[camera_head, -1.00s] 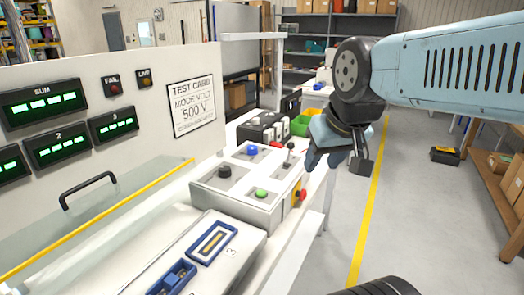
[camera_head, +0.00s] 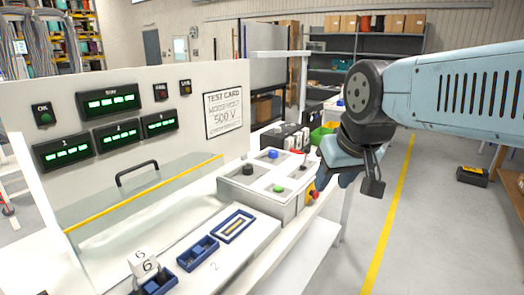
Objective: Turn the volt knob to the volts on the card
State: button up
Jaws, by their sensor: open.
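The test card (camera_head: 224,113) hangs on the white panel and reads mode volt, 500 V. The control box (camera_head: 262,200) stands on the bench below and right of it. On its top are a black knob (camera_head: 248,169), a blue knob (camera_head: 273,154) and a green button (camera_head: 278,188). A red button (camera_head: 312,192) sits on its right side. I cannot read which knob is for volts. My gripper (camera_head: 352,172) is open and empty, to the right of the box and apart from the knobs. Its near finger hangs down; the other is partly hidden.
Several green displays (camera_head: 108,101) are on the panel. A clear guard with a yellow edge (camera_head: 140,195) and a black handle (camera_head: 137,172) stands in front. Blue trays (camera_head: 198,252) and a numbered white cube (camera_head: 143,264) lie on the near bench. Floor to the right is mostly clear.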

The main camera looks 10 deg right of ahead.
aim_at(273, 153)
jog(key=i, duration=0.9)
jog(key=z, duration=0.05)
